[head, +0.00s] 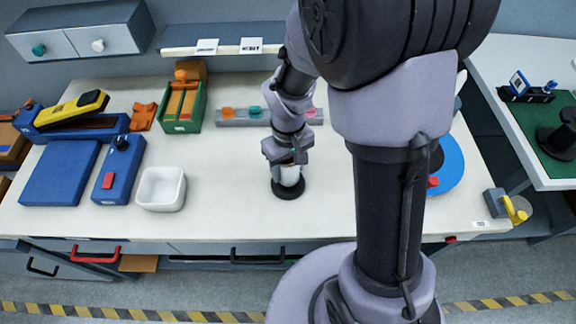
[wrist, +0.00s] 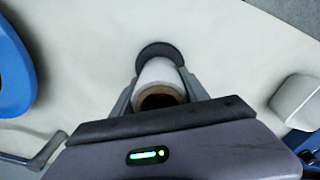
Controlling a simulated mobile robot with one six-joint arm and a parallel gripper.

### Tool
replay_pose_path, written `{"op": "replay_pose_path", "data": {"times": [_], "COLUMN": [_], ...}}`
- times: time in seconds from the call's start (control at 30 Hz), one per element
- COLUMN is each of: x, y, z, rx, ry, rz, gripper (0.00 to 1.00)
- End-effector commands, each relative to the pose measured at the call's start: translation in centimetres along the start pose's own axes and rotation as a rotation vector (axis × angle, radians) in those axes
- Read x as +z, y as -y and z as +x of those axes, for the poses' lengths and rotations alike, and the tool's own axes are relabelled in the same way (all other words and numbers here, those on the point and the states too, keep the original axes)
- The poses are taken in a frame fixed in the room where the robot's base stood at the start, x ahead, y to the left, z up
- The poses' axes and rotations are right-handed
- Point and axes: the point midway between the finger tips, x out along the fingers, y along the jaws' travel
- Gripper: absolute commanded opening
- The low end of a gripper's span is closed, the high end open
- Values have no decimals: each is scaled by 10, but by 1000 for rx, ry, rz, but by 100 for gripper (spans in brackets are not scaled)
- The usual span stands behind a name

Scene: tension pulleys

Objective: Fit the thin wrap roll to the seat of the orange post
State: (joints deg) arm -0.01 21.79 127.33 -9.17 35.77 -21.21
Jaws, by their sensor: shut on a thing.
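The white wrap roll (head: 291,176) is upright between the fingers of my gripper (head: 287,160), which is shut on it. A round black base (head: 289,190) shows at the roll's lower end, over the white table. In the wrist view the roll (wrist: 159,73) shows its brown core end, with the black disc (wrist: 158,49) beyond it. I cannot tell whether the roll touches the disc. Behind my gripper, a grey rail (head: 241,123) carries small coloured pieces, including an orange one (head: 228,112) and a teal one. The rail's right part is partly hidden by my arm.
A white bin (head: 162,188) stands left of the roll, with a blue box with a red button (head: 118,170) beyond it. A green box (head: 184,107) stands at the back. A blue disc (head: 449,165) lies right, partly behind my arm. The table around the roll is clear.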

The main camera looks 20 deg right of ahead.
Motion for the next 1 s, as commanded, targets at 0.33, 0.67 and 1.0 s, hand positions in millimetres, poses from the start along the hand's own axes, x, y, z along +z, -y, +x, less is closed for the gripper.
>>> {"op": "replay_pose_path", "data": {"times": [0.33,0.67,1.0], "x": [0,0,0], "y": [0,0,0], "z": [14,21,21], "rx": [0,0,0], "ry": [0,0,0], "rz": [0,0,0], "gripper": [7,7,7]}}
